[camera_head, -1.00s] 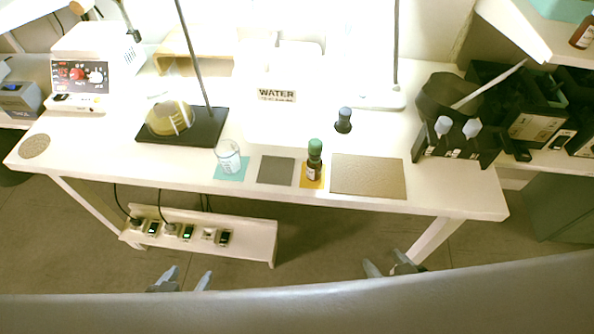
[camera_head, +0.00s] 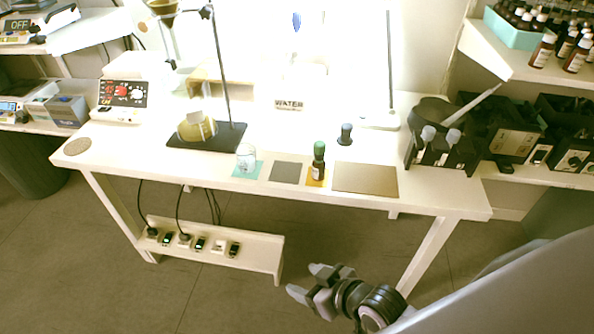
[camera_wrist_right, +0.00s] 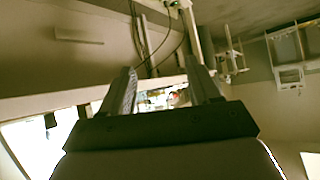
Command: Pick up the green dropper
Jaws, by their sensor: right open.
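A small dark bottle with a green dropper cap (camera_head: 319,150) and a pale label stands upright on an orange mat (camera_head: 309,181) near the table's front edge. My right gripper (camera_head: 305,279) is in front of the table, below the tabletop, open and empty, well apart from the bottle. In the right wrist view its two fingers (camera_wrist_right: 163,80) are spread with nothing between them. I cannot make out the green-capped bottle in that view. My left gripper is out of view.
A glass beaker (camera_head: 246,158) stands on a teal mat, left of a bare grey mat (camera_head: 287,172). A brown mat (camera_head: 365,179) lies right of the bottle. A dark-capped bottle (camera_head: 345,134) stands behind. A black rack (camera_head: 440,153) holds two grey-topped droppers at the right.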

